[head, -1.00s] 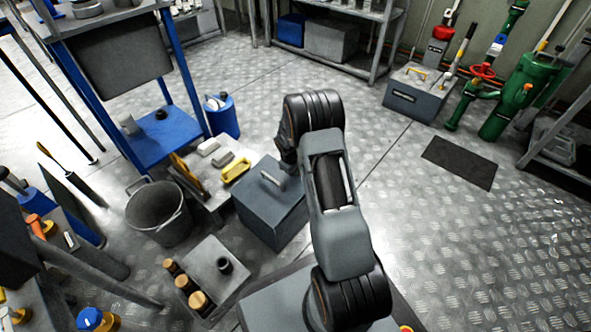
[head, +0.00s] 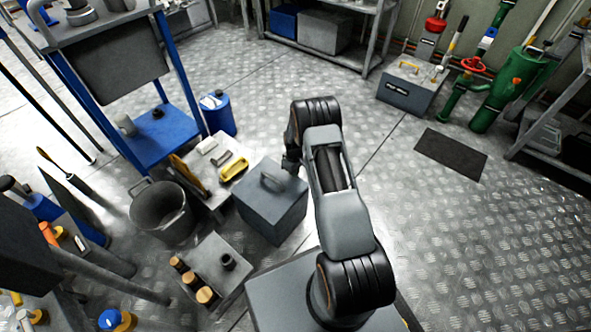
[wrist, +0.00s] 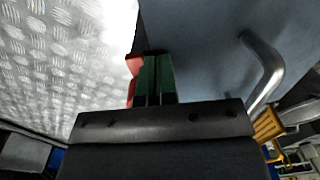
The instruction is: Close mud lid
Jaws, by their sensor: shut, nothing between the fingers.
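A blue-grey box (head: 270,218) with a bar handle (head: 272,182) on its flat top stands on the floor left of my arm in the head view. I take its top to be the mud lid; it looks level, with no gap showing on the visible sides. In the wrist view the blue-grey surface (wrist: 200,50) fills the upper middle, with the metal handle (wrist: 264,68) to the right. My gripper (wrist: 153,62) is shut and empty, its green and red fingertips close beside this surface; contact cannot be told. In the head view the fingers are mostly hidden at the box's right side.
A metal bucket (head: 162,215), a block with a yellow item (head: 233,168) and a block holding bottles (head: 206,295) crowd the left. A grey toolbox (head: 408,90) and green pump (head: 500,95) stand at the back right.

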